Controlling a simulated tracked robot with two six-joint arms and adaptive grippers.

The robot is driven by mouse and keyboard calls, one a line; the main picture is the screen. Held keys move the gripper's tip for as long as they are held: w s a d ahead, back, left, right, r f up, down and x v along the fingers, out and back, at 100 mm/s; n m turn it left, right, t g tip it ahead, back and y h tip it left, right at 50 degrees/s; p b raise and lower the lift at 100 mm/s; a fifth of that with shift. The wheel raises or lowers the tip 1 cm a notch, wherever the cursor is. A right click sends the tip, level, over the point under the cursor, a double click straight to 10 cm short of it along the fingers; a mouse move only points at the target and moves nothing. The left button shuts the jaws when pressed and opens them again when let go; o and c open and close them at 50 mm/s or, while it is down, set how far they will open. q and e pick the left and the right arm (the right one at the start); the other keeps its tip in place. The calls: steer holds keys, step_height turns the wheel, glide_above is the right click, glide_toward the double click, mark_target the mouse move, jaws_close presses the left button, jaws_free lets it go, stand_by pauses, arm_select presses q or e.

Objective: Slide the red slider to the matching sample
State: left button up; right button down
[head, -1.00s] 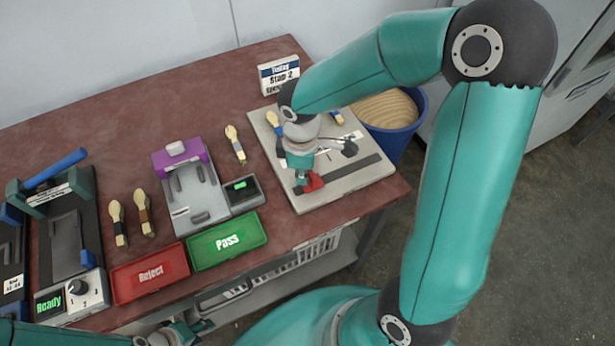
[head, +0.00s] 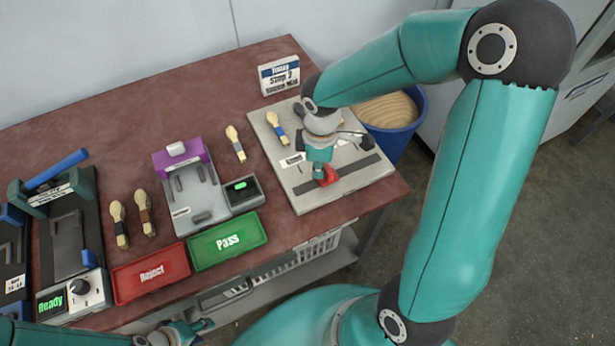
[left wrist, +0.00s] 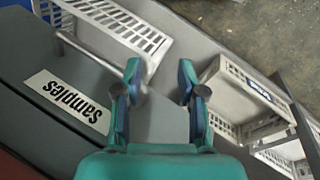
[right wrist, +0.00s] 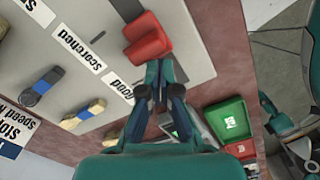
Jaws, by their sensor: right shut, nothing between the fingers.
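The red slider (head: 330,176) sits on the dark track of the grey sample board (head: 296,196). It also shows in the right wrist view (right wrist: 148,38), nearer the label "Good" (right wrist: 119,91) than the label "Scorched" (right wrist: 78,45). My left gripper (left wrist: 160,85) is open and empty, low at the table's front edge.
A sign (head: 279,75) stands behind the board and a blue bin (head: 398,125) to its right. A press with a purple top (head: 185,160), a red Reject tray (head: 150,275) and a green Pass tray (head: 227,241) stand left. My right arm hides part of the board.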

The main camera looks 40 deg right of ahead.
steer(key=shift+s+d+p, duration=0.4)
steer(key=shift+d, duration=1.4)
steer(key=shift+s+d+p, duration=0.35)
steer(key=shift+s+d, duration=0.1)
steer(key=shift+d, duration=1.3)
steer(key=shift+s+d+p, duration=0.4)
steer(key=shift+d, duration=1.4)
steer(key=shift+a, duration=0.15)
steer(key=shift+w+a, duration=0.15)
steer(key=shift+a, duration=0.35)
step_height(320, 180, up, 7)
steer(key=p, duration=0.5)
